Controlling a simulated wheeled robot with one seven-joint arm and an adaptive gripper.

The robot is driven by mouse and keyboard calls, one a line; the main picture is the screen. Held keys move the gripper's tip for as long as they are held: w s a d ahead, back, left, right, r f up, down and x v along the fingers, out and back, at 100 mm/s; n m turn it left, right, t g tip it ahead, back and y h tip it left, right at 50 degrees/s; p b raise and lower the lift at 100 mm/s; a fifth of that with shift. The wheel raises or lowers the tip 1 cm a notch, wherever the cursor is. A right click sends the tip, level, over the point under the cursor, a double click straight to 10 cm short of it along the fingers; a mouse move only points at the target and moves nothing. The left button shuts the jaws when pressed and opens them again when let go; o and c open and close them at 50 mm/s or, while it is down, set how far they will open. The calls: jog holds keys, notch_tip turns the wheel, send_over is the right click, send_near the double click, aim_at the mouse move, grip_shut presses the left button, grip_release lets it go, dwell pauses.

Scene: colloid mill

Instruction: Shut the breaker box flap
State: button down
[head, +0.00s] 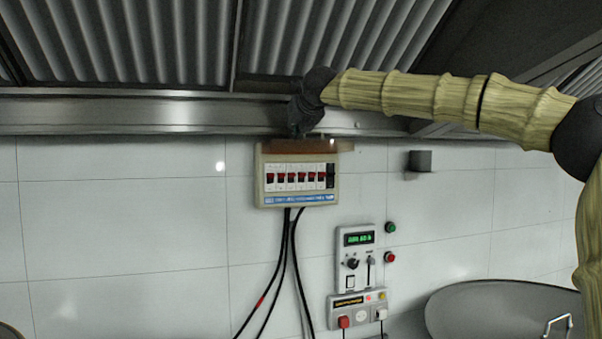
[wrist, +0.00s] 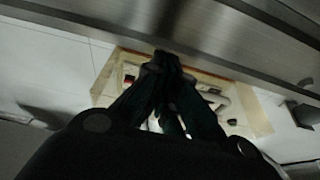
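The breaker box (head: 262,190) is a cream box on the tiled wall, with a row of red-and-black switches showing uncovered. Its brownish see-through flap (head: 325,147) is up at the box's top edge and stands open. My gripper (head: 298,132) is dark and points down just above the flap, under the hood's front edge. I cannot tell whether it touches the flap. In the wrist view my gripper's fingertips (wrist: 168,62) come together with nothing visible between them. Behind them is the breaker box (wrist: 255,112), partly hidden by the fingers.
A steel hood edge (head: 130,113) runs right above the box, close to my gripper. Black cables (head: 270,270) hang below the box. A control panel (head: 358,258) with a green display is at lower right, near a large metal bowl (head: 490,305). The wall on the left is clear.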

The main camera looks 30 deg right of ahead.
jog(key=shift+f+b, duration=2.55)
jog(key=shift+f, duration=0.85)
jog(key=s+a+b, duration=0.2)
jog(key=s+b, duration=0.3)
jog(key=s, duration=0.4)
jog(key=shift+s+a+b, duration=0.2)
jog(key=shift+s+b, duration=0.1)
jog(key=shift+s, duration=0.1)
